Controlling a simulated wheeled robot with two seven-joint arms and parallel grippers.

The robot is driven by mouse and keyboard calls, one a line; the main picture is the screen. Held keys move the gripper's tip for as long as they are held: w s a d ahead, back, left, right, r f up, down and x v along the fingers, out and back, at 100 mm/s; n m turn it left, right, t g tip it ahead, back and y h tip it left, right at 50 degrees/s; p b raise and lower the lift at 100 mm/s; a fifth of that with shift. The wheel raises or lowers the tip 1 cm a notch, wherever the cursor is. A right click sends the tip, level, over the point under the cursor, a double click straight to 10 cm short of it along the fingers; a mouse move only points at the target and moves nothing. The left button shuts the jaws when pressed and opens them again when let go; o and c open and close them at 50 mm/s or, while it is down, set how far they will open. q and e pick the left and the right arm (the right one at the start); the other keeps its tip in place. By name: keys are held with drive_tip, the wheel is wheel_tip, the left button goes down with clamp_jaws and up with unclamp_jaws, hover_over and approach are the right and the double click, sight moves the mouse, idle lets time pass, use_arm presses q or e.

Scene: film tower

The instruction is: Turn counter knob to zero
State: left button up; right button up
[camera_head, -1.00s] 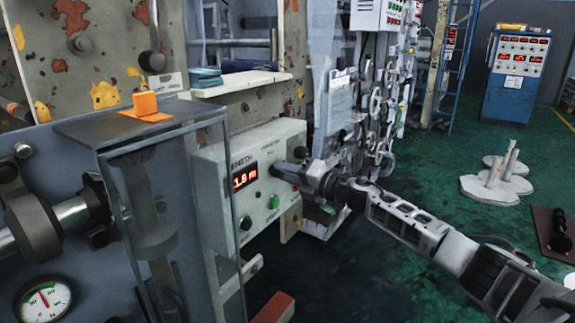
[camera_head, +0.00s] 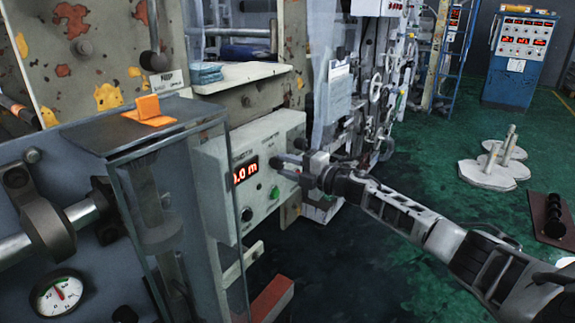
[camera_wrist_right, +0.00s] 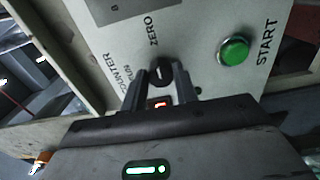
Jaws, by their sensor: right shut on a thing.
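The counter box (camera_head: 225,150) is a pale grey panel on the machine's side, with a red display (camera_head: 245,172) that reads about 0.0 m. My right gripper (camera_head: 293,165) reaches the panel's right part from the right. In the right wrist view, the black counter knob (camera_wrist_right: 160,72) sits between the two fingertips of my right gripper (camera_wrist_right: 161,78), which is shut on it. The labels COUNTER, RUN and ZERO are printed around the knob. A green START button (camera_wrist_right: 233,51) is to its right. My left gripper does not show.
A clear-sided guard box (camera_head: 165,190) with an orange piece (camera_head: 148,108) on top stands left of the panel. A shelf (camera_head: 240,75) juts out above it. A blue cabinet (camera_head: 520,62) stands far back right.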

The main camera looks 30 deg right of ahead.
drive_tip(key=o, duration=0.9)
drive_tip(key=shift+o, duration=0.2)
drive_tip(key=b+v, duration=0.1)
drive_tip(key=v, duration=1.5)
drive_tip(key=shift+b, duration=0.35)
